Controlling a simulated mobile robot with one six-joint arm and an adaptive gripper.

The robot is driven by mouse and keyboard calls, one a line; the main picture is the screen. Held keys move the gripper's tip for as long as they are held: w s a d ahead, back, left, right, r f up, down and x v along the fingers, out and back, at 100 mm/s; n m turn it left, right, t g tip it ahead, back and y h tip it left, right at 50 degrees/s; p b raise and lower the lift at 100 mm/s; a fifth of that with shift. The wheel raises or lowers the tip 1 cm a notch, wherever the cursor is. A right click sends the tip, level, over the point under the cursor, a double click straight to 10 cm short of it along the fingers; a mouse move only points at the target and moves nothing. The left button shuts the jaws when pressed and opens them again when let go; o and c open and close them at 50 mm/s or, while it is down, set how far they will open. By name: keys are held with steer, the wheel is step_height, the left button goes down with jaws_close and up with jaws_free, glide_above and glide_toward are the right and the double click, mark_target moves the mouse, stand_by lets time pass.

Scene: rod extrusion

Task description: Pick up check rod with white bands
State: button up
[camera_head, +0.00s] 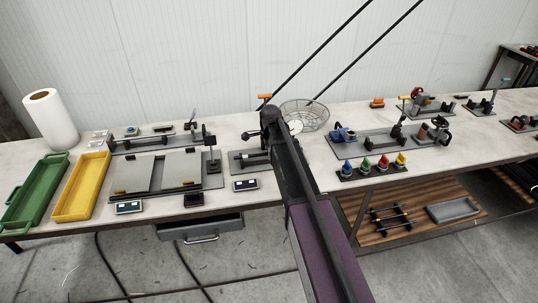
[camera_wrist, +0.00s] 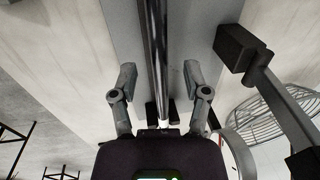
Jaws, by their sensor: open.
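In the wrist view my gripper (camera_wrist: 160,76) is open, with one finger on each side of a shiny dark metal rod (camera_wrist: 157,45). The rod runs lengthwise between the fingers over a grey plate (camera_wrist: 124,22), with visible gaps on both sides. In the head view my arm hides my gripper and part of a grey fixture (camera_head: 241,163) on the bench. Several rods with coloured parts (camera_head: 391,218) lie on the wooden lower shelf; white bands cannot be made out there.
A wire basket (camera_head: 306,113) stands behind my arm; it also shows in the wrist view (camera_wrist: 268,114). A dark clamp-like block (camera_wrist: 238,48) is close to the right finger. Green (camera_head: 36,190) and yellow (camera_head: 82,187) trays and a paper roll (camera_head: 50,118) stand at the left.

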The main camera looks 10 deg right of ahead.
jaws_close()
steer(key=shift+r, duration=0.2)
stand_by(0.4)
step_height(320, 180, up, 3)
steer(key=p, duration=0.3)
steer(key=shift+f, duration=0.1)
steer(key=s+d+r+p, duration=0.1)
steer(key=s+d, duration=0.1)
steer(key=s, duration=0.5)
steer(key=s+d+p, duration=0.1)
steer(key=s+d, duration=0.1)
steer(key=s, duration=0.6)
steer(key=shift+s+r, duration=0.25)
steer(key=shift+r, duration=0.15)
steer(key=shift+d+f, duration=0.1)
